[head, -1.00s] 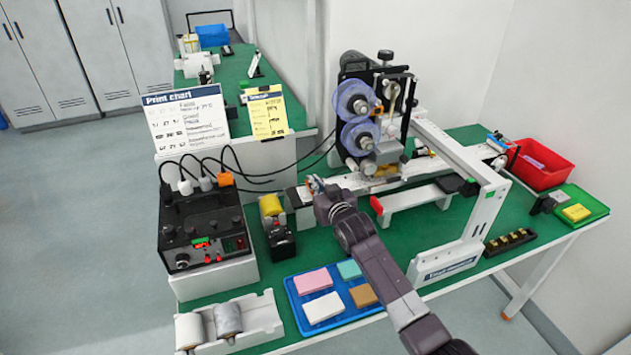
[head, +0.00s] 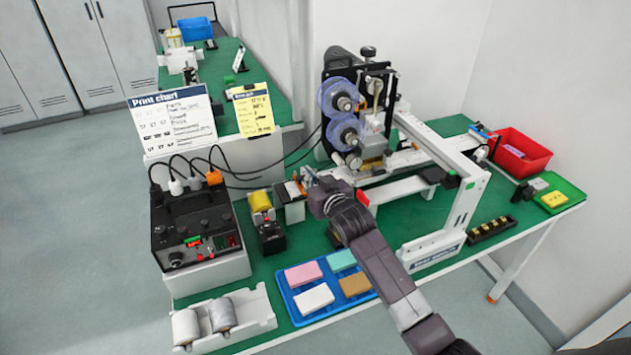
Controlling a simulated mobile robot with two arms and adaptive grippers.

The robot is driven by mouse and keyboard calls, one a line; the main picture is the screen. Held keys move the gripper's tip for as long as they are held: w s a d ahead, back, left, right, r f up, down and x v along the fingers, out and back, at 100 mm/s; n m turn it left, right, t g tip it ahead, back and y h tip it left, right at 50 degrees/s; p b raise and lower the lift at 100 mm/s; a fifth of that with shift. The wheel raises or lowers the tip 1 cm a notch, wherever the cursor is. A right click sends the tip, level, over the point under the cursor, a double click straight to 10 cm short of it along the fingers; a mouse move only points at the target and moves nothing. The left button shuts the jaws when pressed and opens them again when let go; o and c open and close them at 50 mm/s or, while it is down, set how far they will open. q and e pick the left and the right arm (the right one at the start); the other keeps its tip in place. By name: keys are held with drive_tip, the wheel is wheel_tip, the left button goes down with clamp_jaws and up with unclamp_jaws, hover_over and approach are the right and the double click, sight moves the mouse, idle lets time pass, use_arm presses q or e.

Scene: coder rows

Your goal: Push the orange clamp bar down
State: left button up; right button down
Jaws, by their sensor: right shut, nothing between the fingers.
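A small orange piece (head: 297,177), which looks like the clamp bar, stands tilted up at the left end of the white rail of the printing machine (head: 358,105). My right gripper (head: 309,176) is just right of the orange piece. Its fingers are shut with nothing in them. They are small here and partly hidden by my own wrist, so I cannot tell whether they touch the orange piece. My arm also hides part of the rail. My left gripper is not in view.
A black control box (head: 196,228) with cables stands at left. A blue tray (head: 290,297) with coloured blocks lies in front. A white frame (head: 463,205) stands right of my arm. A red bin (head: 520,155) and a green tray (head: 573,192) are at far right.

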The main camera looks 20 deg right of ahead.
drive_tip(key=shift+b+v, duration=0.35)
drive_tip(key=shift+v, duration=2.4)
drive_tip(key=shift+r, duration=0.15)
